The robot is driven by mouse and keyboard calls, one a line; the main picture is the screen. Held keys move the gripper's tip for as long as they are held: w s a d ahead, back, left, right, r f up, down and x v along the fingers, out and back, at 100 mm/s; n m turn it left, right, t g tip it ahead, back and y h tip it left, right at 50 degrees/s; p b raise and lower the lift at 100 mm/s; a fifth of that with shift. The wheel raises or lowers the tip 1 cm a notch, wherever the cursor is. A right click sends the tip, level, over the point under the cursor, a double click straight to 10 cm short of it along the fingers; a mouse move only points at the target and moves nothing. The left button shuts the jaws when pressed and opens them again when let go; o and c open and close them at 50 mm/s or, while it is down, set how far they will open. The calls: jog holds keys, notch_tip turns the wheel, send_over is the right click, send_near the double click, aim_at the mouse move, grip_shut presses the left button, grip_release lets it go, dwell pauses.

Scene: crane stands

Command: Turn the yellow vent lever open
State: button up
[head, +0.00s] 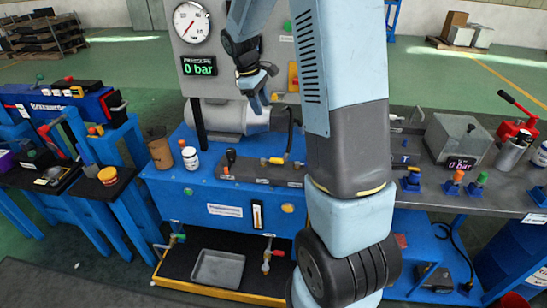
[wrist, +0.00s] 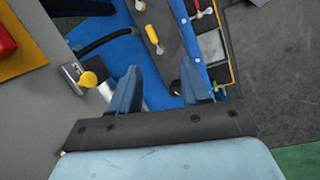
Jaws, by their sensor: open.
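A small lever with a yellow grip (head: 272,160) sits on the dark block on the blue bench in the head view. It also shows in the wrist view (wrist: 153,38), beyond my fingertips. A second yellow part, a round knob (wrist: 88,79) on a metal fitting, is left of my fingers in the wrist view. I cannot tell from a label which one is the vent lever. My gripper (head: 262,100) hangs in front of the grey gauge panel, above the bench. In the wrist view my gripper (wrist: 158,85) is open and empty, with its fingers apart and touching neither yellow part.
The grey panel (head: 225,50) carries a round gauge (head: 191,22) and a display (head: 199,66) reading 0 bar. A black hose (head: 291,130) runs down near the dark block (head: 250,173). A brown cup (head: 160,150) and a white jar (head: 190,159) stand on the bench's left.

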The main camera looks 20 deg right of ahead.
aim_at(276, 158)
jog(key=w+d+f+n+g, duration=0.1)
jog(key=w+f+n, duration=0.15)
jog(key=f, duration=0.45)
jog(key=w+d+f+n+g, duration=0.1)
jog(key=w+d+f, duration=0.1)
jog(key=w+f, duration=0.35)
jog(key=shift+m+h, duration=0.25)
jog(key=shift+h, duration=0.15)
jog(key=x, duration=1)
jog(key=a+x, duration=0.1)
jog(key=x, duration=0.4)
jog(key=shift+s+d+f, duration=0.15)
jog(key=shift+s+f, duration=0.1)
jog(key=shift+s, duration=0.2)
grip_shut()
